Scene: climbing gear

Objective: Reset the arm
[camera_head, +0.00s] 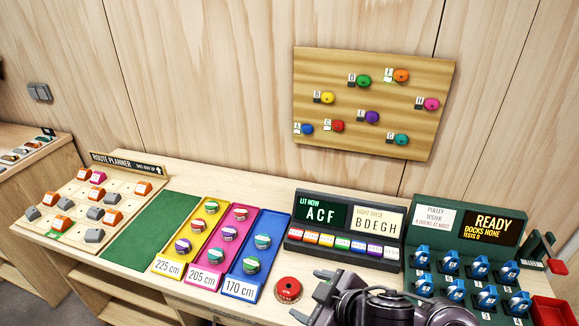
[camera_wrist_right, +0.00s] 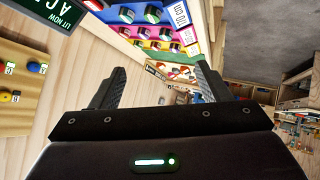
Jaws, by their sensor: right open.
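My right gripper (camera_head: 313,296) is low in the head view, in front of the sign console and right of the red round button (camera_head: 288,290). Its dark arm runs off to the lower right. In the right wrist view the two black fingers of the right gripper (camera_wrist_right: 157,86) stand wide apart with nothing between them. The gripper appears tilted sideways there, with the bench and its coloured trays beyond the fingers. My left arm and gripper are in neither view.
The bench holds a route planner board (camera_head: 62,203), a green mat (camera_head: 150,234), yellow (camera_head: 165,266), pink (camera_head: 205,281) and blue (camera_head: 240,289) trays, a lit sign console (camera_head: 345,226) and a pulley tester (camera_head: 466,224) with several blue pulleys. A hold board (camera_head: 372,62) hangs on the wall.

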